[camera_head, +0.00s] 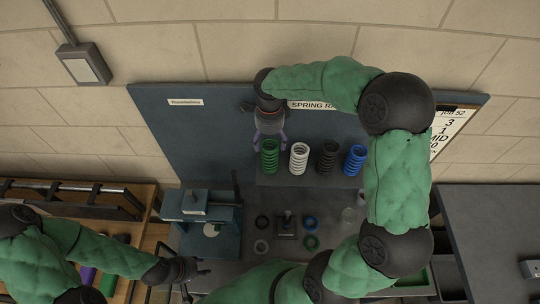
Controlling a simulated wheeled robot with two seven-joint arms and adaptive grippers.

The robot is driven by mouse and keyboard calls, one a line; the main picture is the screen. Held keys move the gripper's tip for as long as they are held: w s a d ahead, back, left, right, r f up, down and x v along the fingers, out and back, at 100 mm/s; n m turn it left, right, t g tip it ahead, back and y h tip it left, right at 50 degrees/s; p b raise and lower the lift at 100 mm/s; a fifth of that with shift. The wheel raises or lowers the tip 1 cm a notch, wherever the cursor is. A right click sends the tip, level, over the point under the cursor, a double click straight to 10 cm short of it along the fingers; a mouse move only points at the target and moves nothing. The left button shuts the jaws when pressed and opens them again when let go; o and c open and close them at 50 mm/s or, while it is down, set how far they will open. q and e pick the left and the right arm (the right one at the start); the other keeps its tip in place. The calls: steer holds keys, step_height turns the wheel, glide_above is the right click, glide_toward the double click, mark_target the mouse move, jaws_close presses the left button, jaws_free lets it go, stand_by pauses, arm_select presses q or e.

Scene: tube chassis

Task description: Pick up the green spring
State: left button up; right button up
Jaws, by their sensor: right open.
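The green spring (269,157) stands upright at the left end of a row of springs on a rack shelf (310,181). My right gripper (269,141) points down at it with its purple-tipped fingers apart, one on each side of the spring's top end. I cannot tell whether the fingers touch it. My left gripper (196,284) is low on the left, away from the springs, with its fingers apart and nothing visible between them.
A white spring (299,158), a black spring (327,157) and a blue spring (354,160) stand right of the green one. A blue-grey press (201,218) is below left. Several rings (310,224) lie on the bench. The back panel (200,130) is close behind.

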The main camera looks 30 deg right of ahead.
mark_target(270, 148)
steer(key=f, duration=0.1)
steer(key=f+p, duration=0.1)
steer(key=f, duration=0.1)
steer(key=shift+s+a+f, duration=0.15)
steer(key=shift+s+f, duration=0.05)
steer(key=shift+s, duration=0.15)
steer(key=shift+w+f, duration=0.1)
steer(key=shift+f, duration=0.6)
steer(key=shift+r, duration=0.1)
steer(key=c, duration=1.6)
